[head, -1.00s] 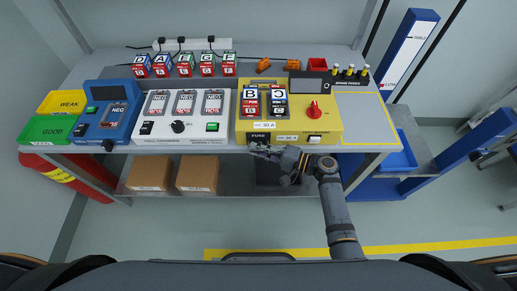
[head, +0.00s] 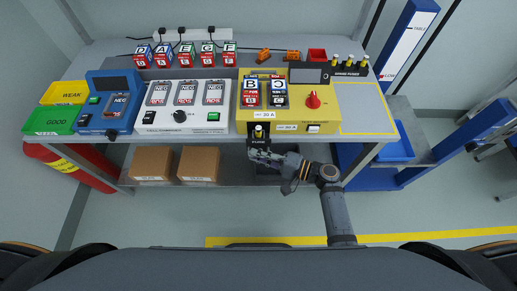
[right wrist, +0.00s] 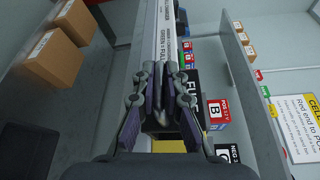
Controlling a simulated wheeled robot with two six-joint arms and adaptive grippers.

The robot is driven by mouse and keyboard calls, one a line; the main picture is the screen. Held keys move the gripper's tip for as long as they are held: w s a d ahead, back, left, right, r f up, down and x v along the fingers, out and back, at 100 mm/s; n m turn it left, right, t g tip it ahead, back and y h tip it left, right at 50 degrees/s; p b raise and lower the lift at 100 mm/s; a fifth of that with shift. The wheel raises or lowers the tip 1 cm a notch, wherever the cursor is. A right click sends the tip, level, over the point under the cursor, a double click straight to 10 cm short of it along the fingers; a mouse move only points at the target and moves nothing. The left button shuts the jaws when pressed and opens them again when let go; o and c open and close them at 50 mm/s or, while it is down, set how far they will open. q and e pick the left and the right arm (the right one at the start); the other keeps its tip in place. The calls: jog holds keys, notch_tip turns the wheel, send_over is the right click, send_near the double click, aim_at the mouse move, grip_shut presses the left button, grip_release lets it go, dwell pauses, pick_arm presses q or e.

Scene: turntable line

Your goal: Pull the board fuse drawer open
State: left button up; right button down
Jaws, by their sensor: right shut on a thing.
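The yellow test board (head: 325,100) stands on the bench, holding two labelled blocks and a red knob (head: 313,100). Its black fuse drawer (head: 259,141) sticks out of the front at the lower left, with a fuse (head: 258,130) showing in it. My right gripper (head: 260,153) is shut on the drawer's front end. In the right wrist view the fingers (right wrist: 174,75) are closed together against the dark drawer (right wrist: 194,88), whose lettering is partly covered. The grip point itself is hidden. My left gripper is not in view.
A white charger unit (head: 186,118) and a blue tester (head: 108,115) stand left of the board. Spare fuses (head: 350,67) stand at the back right. Two cardboard boxes (head: 198,163) are on the lower shelf. The floor in front is clear.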

jog(key=c, duration=1.4)
grip_release()
jog(key=shift+f, duration=0.1)
jog(key=v, duration=1.2)
